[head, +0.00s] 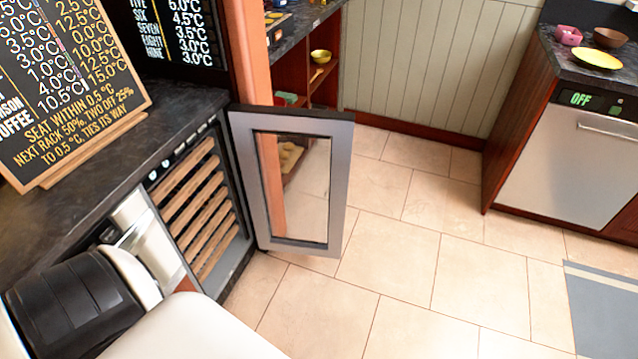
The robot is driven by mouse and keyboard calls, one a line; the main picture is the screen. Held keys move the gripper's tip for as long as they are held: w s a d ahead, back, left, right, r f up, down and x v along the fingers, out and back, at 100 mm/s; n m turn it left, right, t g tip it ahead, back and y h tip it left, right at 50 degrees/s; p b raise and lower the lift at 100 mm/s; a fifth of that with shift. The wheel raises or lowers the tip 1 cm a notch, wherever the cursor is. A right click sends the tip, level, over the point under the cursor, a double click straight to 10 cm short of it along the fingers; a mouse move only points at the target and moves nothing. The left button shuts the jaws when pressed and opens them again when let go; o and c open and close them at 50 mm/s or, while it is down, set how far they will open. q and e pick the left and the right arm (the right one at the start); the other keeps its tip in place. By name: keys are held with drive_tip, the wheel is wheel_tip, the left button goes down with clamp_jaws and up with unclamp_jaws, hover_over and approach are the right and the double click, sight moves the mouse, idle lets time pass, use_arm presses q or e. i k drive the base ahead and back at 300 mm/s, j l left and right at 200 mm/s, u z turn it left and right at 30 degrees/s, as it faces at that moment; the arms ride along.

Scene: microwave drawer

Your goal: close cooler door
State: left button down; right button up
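The cooler (244,262) is set under the dark counter at the left, with several wooden racks (198,205) showing inside. Its door (342,187), a grey metal frame around a see-through pane, stands wide open. It sticks out over the floor to the right of the racks. I see no gripper touching the door. My arm parts fill the lower left corner, in front of the counter, but neither gripper can be made out.
A chalkboard sign (65,80) stands on the dark counter (190,110). Open shelves with a yellow bowl (320,56) are behind the door. A dishwasher (570,160) is at the right, with a grey mat (605,310) near it. The tiled floor (390,255) between is clear.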

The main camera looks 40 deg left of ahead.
sight(245, 118)
drive_tip(key=i+z, duration=0.25)
drive_tip(key=i, duration=1.5)
drive_tip(key=i+u, duration=0.3)
drive_tip(key=u, duration=0.15)
drive_tip(key=i+l+u, duration=0.1)
drive_tip(key=i+u, duration=0.25)
drive_tip(key=u, duration=0.15)
drive_tip(key=i+l+u, duration=0.2)
drive_tip(key=u, duration=0.25)
drive_tip(key=i+u, duration=0.15)
drive_tip(key=u, duration=0.25)
drive_tip(key=i+u, duration=0.15)
drive_tip(key=u, duration=0.3)
drive_tip(key=i+l+u, duration=0.15)
drive_tip(key=u, duration=0.25)
drive_tip(key=i+l+u, duration=0.1)
drive_tip(key=u, duration=0.3)
drive_tip(key=i+l+u, duration=0.1)
drive_tip(key=u, duration=0.35)
drive_tip(key=i+l+u, duration=0.1)
drive_tip(key=l+u, duration=1.2)
drive_tip(key=k+l+u, duration=0.15)
